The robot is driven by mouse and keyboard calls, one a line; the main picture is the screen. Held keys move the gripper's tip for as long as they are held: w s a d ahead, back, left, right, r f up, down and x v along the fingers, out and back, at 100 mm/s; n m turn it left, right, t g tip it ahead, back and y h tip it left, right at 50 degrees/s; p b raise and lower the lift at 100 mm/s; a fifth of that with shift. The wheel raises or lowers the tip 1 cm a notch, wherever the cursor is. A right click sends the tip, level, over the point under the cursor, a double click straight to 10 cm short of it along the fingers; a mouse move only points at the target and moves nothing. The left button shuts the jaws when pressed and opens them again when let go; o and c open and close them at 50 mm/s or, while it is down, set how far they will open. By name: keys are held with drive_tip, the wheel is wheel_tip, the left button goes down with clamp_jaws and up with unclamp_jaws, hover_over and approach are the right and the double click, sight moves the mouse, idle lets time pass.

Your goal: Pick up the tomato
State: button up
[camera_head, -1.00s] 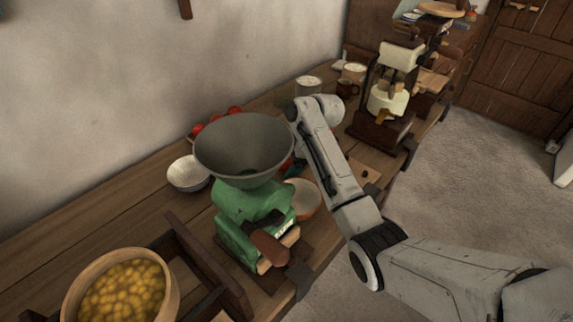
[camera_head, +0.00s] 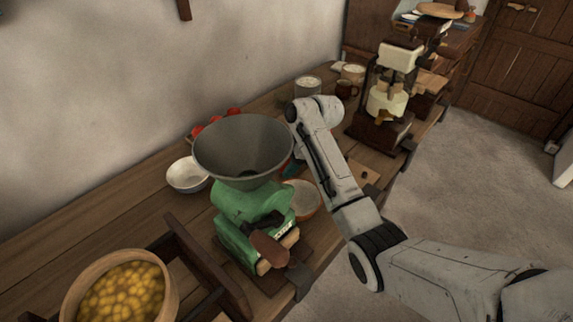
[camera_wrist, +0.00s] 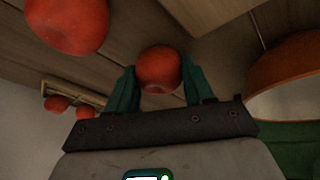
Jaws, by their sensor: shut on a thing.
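A red tomato (camera_wrist: 159,69) sits between the two teal fingers of my gripper (camera_wrist: 156,88) in the wrist view. The fingers are shut on it from both sides. A second red tomato (camera_wrist: 68,24) is close by at the upper left of that view, apart from the fingers. In the head view my gripper (camera_head: 293,169) is mostly hidden behind the grey hopper and my arm; only a bit of teal shows, and the held tomato cannot be made out there. More tomatoes (camera_head: 213,119) lie at the back of the counter, by the wall.
The green grinder (camera_head: 243,215) with its wide grey hopper (camera_head: 228,145) stands just left of my gripper. A wooden bowl (camera_head: 304,199) is behind it. A pale bowl (camera_head: 186,175) stands at left, a bowl of yellow fruit (camera_head: 73,298) at front left. Canisters (camera_head: 308,86) stand farther back.

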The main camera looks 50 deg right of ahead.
drive_tip(key=shift+r, duration=0.55)
wheel_tip(320, 180, up, 2)
drive_tip(key=shift+r, duration=0.15)
drive_tip(key=s+a+r+p, duration=0.3)
drive_tip(key=s+r, duration=0.1)
drive_tip(key=s, duration=0.2)
drive_tip(key=s+a+r+p, duration=0.3)
drive_tip(key=s+r+p, duration=0.1)
drive_tip(key=s+r, duration=0.1)
drive_tip(key=shift+s+a+r+p, duration=0.3)
drive_tip(key=shift+s, duration=0.35)
